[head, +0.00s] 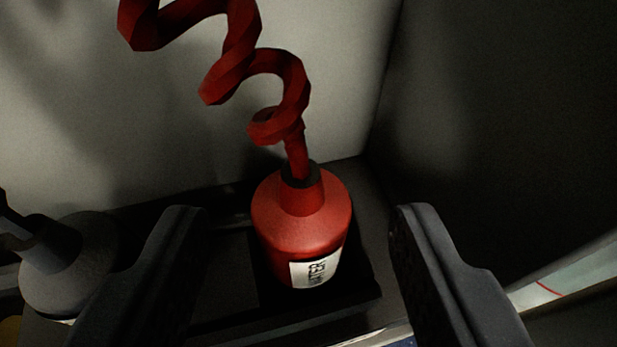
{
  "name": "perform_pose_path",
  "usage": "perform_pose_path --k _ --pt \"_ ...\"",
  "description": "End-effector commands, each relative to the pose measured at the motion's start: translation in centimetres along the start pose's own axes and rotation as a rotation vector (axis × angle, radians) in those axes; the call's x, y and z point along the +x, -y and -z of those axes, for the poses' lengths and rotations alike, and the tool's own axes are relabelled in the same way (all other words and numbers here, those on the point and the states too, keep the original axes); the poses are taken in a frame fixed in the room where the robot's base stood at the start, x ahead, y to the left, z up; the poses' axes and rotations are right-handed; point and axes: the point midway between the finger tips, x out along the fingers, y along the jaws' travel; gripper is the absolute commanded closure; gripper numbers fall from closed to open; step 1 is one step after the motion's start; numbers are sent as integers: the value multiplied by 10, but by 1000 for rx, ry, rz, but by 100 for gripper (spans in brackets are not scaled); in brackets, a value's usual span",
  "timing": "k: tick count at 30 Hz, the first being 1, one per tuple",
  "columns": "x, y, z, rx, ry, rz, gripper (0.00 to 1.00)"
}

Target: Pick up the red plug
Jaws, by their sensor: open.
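The red plug (302,225) stands upright in a dark holder (360,292) in the middle of the head view. It has a rounded red body, a dark collar at its top and a white label whose text is only partly legible. A coiled red cord (285,75) rises from its top toward the upper left. My gripper (292,225) is open, with one dark finger on each side of the plug. A gap shows between each finger and the plug in the picture. The plug's base is hidden in the holder.
A grey plug-like object (70,265) stands at the left, partly behind my left finger. A pale wall (130,110) stands behind, and a dark wall (480,120) stands close at the right. A lighter surface with a red line (560,285) shows at the lower right.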

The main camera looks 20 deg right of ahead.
Motion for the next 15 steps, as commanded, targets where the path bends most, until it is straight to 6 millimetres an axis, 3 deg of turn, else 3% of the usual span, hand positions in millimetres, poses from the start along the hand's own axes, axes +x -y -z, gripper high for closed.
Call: perform_pose_path --k 6,14,15 --pt "24 0 1 2 -1 0 51" --pt "26 0 1 1 0 1 51" --pt "26 0 1 1 0 1 59"
